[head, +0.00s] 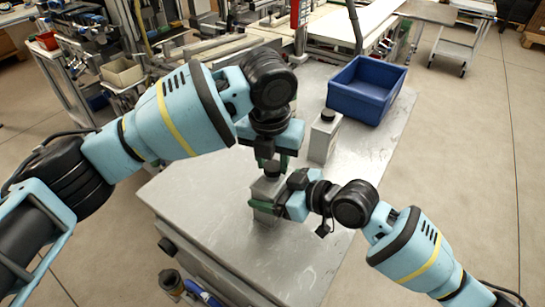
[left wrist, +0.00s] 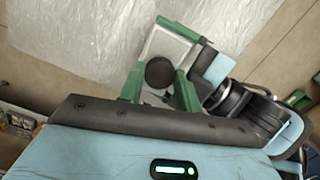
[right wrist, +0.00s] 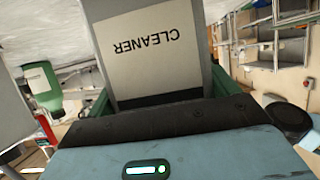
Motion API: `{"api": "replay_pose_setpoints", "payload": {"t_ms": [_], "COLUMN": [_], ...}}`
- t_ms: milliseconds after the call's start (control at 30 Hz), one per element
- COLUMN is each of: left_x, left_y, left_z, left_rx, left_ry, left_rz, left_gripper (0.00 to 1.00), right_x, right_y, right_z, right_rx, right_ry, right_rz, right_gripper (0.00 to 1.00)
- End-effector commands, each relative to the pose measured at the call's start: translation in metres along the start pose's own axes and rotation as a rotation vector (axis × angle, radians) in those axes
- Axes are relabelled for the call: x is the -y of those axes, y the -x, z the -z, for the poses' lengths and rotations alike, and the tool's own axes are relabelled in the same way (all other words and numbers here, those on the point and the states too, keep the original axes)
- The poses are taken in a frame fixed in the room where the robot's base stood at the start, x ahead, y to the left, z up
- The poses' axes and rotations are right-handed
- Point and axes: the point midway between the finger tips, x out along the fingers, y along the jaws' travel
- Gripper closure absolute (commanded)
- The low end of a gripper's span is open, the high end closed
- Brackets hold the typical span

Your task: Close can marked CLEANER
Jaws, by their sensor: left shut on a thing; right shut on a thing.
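The can marked CLEANER (right wrist: 150,45) is a grey, box-shaped can with a pale label, upside down in the right wrist view. In the head view the can (head: 270,187) stands on the grey bench, partly covered by my grippers. My right gripper (head: 266,205) is shut on the can's body from the right. A round black cap (left wrist: 159,72) shows at the can's top in the left wrist view. My left gripper (head: 270,165) is above the can, its green fingers on both sides of the cap, shut on it. The thread under the cap is hidden.
A second grey can (head: 323,138) with a black cap stands behind on the bench (head: 215,205). A blue bin (head: 367,90) sits at the bench's far right corner. The bench's front left is clear. A green bottle-like thing (right wrist: 43,85) shows in the right wrist view.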

Motion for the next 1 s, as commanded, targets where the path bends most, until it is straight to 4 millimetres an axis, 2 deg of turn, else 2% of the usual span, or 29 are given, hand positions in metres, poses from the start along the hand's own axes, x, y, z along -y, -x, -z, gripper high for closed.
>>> {"api": "replay_pose_setpoints", "payload": {"t_ms": [367, 400, 533, 800, 1000], "left_x": [-0.0002, -0.0002, -0.0004, -0.0010, -0.0010], "left_y": [-0.0069, -0.0069, -0.0067, -0.0066, -0.0066], "left_z": [0.0009, 0.0008, 0.0007, 0.0006, 0.0004], "left_rx": [-0.001, 0.000, -0.001, -0.001, 0.001], "left_ry": [0.005, 0.005, -0.037, -0.379, -0.541], "left_rz": [-0.001, -0.001, 0.005, 0.047, 0.067], "left_gripper": [0.87, 0.87, 0.87, 0.88, 0.88], "right_x": [0.0000, 0.0000, 0.0000, 0.0000, 0.0000], "right_y": [0.0000, 0.0000, 0.0000, -0.0001, -0.0001], "right_z": [-0.0003, -0.0004, -0.0003, -0.0004, -0.0004], "right_rx": [0.001, 0.001, 0.001, 0.001, 0.001], "right_ry": [-0.001, -0.001, -0.001, -0.001, -0.001], "right_rz": [0.000, 0.000, 0.000, 0.000, 0.000], "right_gripper": [0.55, 0.77, 0.78, 0.78, 0.78]}}
